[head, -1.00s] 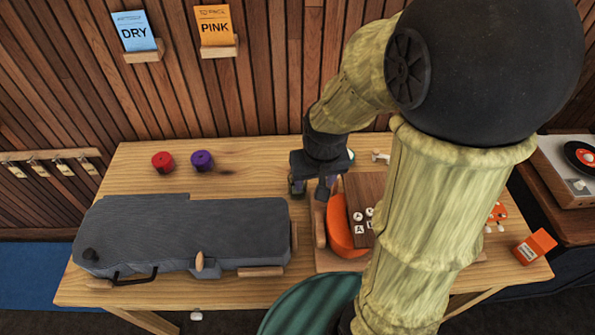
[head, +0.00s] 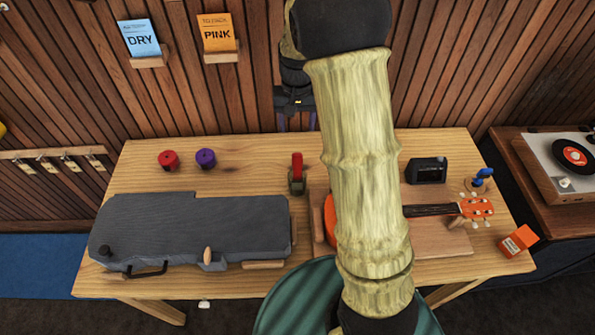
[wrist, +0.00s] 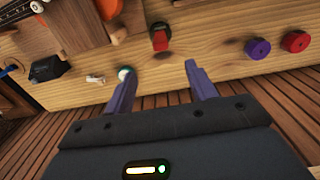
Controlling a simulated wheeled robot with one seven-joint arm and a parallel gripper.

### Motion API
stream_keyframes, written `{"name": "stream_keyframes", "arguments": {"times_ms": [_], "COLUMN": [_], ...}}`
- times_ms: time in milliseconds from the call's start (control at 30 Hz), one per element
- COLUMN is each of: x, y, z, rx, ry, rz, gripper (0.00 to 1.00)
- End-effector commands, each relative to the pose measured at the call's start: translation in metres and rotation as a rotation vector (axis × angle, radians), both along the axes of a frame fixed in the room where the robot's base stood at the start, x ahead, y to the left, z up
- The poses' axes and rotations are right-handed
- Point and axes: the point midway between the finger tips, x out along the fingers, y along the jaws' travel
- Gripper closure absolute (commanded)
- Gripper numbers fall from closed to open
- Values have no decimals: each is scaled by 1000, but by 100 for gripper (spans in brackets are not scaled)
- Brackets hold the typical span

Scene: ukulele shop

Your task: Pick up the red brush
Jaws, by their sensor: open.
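My gripper (head: 297,122) is raised above the table's back edge, in front of the slatted wall. Its two purple fingers (wrist: 158,72) are spread open with nothing between them. Part of the gripper is hidden behind my arm in the head view.
The grey ukulele case (head: 190,230) fills the table's left front. A red tin (head: 169,160) and a purple tin (head: 205,158) stand behind it. An orange ukulele (head: 477,207), partly hidden by my arm, lies right of the brush. A black device (head: 427,170) stands behind it.

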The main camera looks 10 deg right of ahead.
Motion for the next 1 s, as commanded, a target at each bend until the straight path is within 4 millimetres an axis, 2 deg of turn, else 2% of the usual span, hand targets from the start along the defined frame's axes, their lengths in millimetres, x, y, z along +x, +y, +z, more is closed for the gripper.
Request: {"name": "stream_keyframes", "arguments": {"times_ms": [633,800,1000], "x": [0,0,0], "y": [0,-1,-1], "z": [-104,-116,-117], "rx": [0,0,0], "ry": [3,1,0], "rz": [0,0,0], "gripper": [44,44,44]}}
